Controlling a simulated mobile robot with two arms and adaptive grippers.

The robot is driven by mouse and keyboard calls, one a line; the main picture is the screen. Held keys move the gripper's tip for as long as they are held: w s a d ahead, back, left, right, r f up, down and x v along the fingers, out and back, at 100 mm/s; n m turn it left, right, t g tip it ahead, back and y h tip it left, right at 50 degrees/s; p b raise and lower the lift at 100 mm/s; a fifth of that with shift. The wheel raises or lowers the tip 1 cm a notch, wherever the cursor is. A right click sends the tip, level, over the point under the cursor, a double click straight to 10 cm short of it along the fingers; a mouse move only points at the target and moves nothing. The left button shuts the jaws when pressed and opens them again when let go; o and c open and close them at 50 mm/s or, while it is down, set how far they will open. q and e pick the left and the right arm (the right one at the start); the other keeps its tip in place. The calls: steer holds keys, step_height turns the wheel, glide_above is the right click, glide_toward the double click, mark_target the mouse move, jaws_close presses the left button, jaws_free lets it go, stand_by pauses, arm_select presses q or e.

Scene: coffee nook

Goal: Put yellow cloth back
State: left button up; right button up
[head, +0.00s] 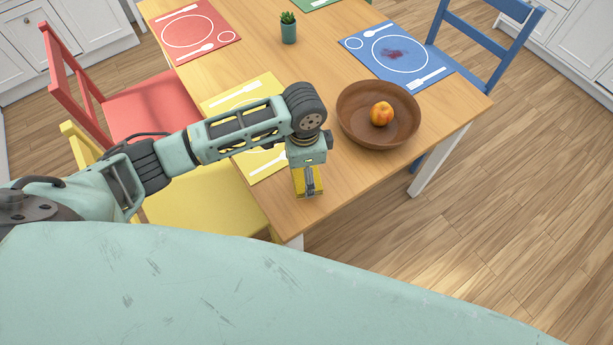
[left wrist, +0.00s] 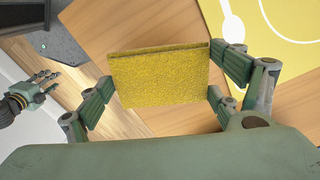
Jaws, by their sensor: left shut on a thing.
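My left gripper (head: 309,186) is shut on a folded yellow cloth (head: 299,183) near the table's front corner. In the left wrist view the cloth (left wrist: 160,78) is a flat, rough-textured piece spanning between the finger pads of the gripper (left wrist: 160,85). Whether its lower edge touches the table cannot be told. My right gripper (left wrist: 38,90) shows small at the left of the left wrist view, its fingers apart and empty; it is not in the head view.
The wooden table (head: 345,190) holds a brown bowl (head: 350,128) with a peach (head: 381,113), right of my gripper. A yellow placemat (head: 228,92) lies partly behind my arm. A blue placemat (head: 398,55) bears a dark red stain (head: 392,54). A potted plant (head: 288,29) stands farther back.

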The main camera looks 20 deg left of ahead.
arm_select(q)
steer(key=shift+d+f, duration=0.2)
steer(key=shift+d, duration=0.05)
step_height(320, 180, down, 3)
steer(key=shift+f+p, duration=0.15)
steer(key=shift+p, duration=0.2)
steer(key=shift+f, duration=0.35)
steer(key=shift+f, duration=0.1)
steer(key=o, duration=0.9)
